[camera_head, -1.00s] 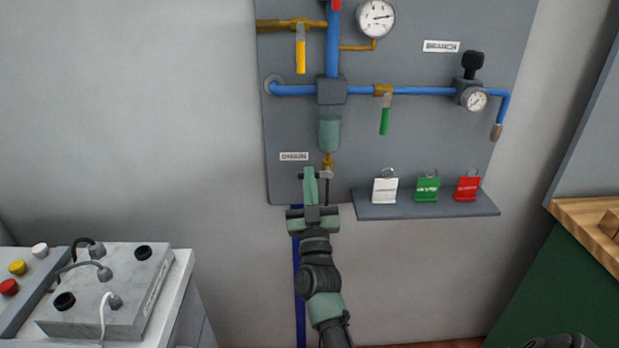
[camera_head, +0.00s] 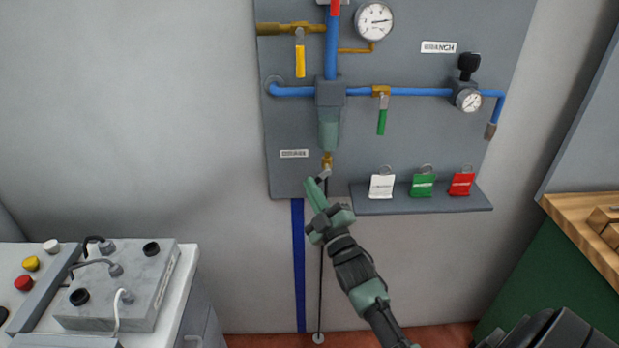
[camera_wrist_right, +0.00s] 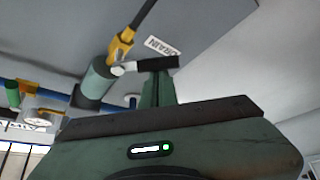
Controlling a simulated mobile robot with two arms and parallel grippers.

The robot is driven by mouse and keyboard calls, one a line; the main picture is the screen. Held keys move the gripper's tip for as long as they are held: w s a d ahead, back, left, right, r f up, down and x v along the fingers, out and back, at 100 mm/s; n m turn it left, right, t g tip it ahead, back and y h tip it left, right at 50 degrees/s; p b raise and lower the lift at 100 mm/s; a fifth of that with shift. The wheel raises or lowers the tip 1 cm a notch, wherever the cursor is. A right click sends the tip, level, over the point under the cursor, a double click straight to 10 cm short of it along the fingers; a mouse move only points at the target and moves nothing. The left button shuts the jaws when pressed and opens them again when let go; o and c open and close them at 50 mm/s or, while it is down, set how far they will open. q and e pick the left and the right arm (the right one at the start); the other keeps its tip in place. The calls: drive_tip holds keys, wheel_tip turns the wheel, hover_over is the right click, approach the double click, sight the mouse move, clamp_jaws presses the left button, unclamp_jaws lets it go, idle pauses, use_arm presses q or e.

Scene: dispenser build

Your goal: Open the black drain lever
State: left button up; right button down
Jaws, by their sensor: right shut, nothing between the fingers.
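The drain valve (camera_head: 327,160) is a small brass fitting under the green-grey filter bowl (camera_head: 329,130), beside the DRAIN label (camera_head: 294,154). Its lever shows a short grey stem (camera_head: 323,174) in the head view; the handle there is mostly hidden by my gripper. In the right wrist view the lever's black handle (camera_wrist_right: 157,63) sticks out sideways from the pale stem, across my fingertips. My right gripper (camera_head: 313,188) is shut and empty, its fingertips at the lever; I cannot tell whether they touch. My left gripper is not in view.
A shelf (camera_head: 420,205) with white, green and red tags is right of the gripper. A thin dark line (camera_head: 321,270) and a blue strip (camera_head: 298,260) run down below the panel. A grey control box (camera_head: 125,290) stands lower left; the wall between is clear.

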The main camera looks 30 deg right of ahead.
drive_tip(key=d+n+g+y+p, duration=0.1)
drive_tip(key=n+p, duration=0.1)
drive_tip(key=n, duration=0.1)
drive_tip(key=s+d+f+n+g+p, duration=0.1)
drive_tip(key=n+p, duration=0.1)
drive_tip(key=f+n+g+y+p, duration=0.1)
drive_tip(key=n+p, duration=0.1)
drive_tip(key=n, duration=0.1)
drive_tip(key=shift+s+d+n+g+y, duration=0.3)
drive_tip(key=shift+d, duration=0.2)
drive_tip(key=shift+s+f, duration=0.1)
drive_tip(key=shift+s, duration=0.05)
drive_tip(key=s+b, duration=0.1)
drive_tip(key=s, duration=0.6)
drive_tip(key=shift+s, duration=0.3)
drive_tip(key=shift+f, duration=0.1)
idle(0.4)
